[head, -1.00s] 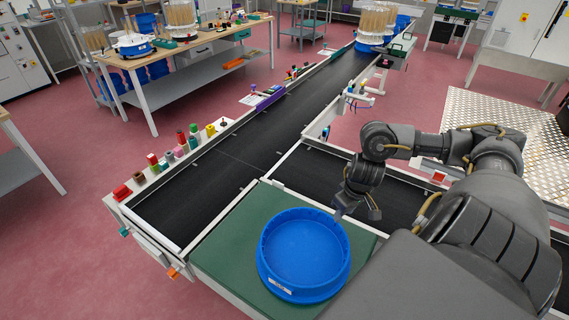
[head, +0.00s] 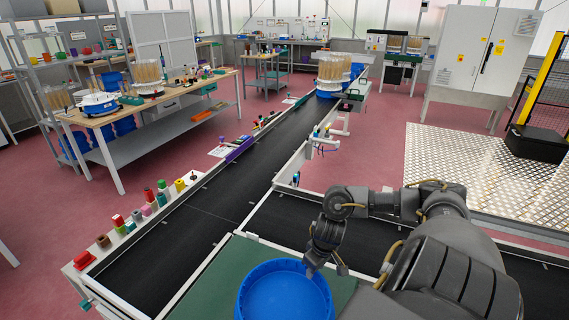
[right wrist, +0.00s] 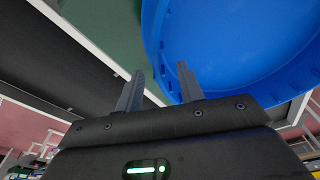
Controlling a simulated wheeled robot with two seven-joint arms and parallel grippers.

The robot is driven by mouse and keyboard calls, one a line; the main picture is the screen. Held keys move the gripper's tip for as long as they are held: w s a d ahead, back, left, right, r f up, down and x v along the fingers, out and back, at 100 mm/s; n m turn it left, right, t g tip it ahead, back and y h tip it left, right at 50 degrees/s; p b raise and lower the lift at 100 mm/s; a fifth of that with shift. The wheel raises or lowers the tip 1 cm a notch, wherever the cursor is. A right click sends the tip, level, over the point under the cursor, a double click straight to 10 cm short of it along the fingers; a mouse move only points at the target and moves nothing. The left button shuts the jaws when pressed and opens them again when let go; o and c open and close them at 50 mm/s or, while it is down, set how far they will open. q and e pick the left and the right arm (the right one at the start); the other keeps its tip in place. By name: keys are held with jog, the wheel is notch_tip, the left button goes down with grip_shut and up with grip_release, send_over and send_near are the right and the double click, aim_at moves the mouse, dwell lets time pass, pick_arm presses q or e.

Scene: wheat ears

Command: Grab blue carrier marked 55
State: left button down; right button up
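A round, empty blue carrier (head: 285,295) sits on the green mat (head: 222,280) at the bottom of the head view, cut off by the lower edge. No number on it is readable now. My right gripper (head: 326,268) is at the carrier's far right rim. In the right wrist view the carrier (right wrist: 235,45) fills the upper right. There my right gripper (right wrist: 160,88) is open, one finger over the blue side and the other outside the rim. I cannot tell whether the fingers touch the rim. My left gripper is not in view.
A black conveyor belt (head: 262,150) runs away from the mat, with a side branch to the right. Coloured spools (head: 150,200) line its left edge. Another blue carrier with wheat ears (head: 333,75) stands at the far end. A workbench (head: 160,95) is at the left.

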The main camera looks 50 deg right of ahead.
jog(key=f, duration=0.4)
jog(key=shift+w+f, duration=0.3)
jog(key=shift+w, duration=0.05)
grip_shut()
jog(key=shift+r, duration=0.1)
dwell(1.0)
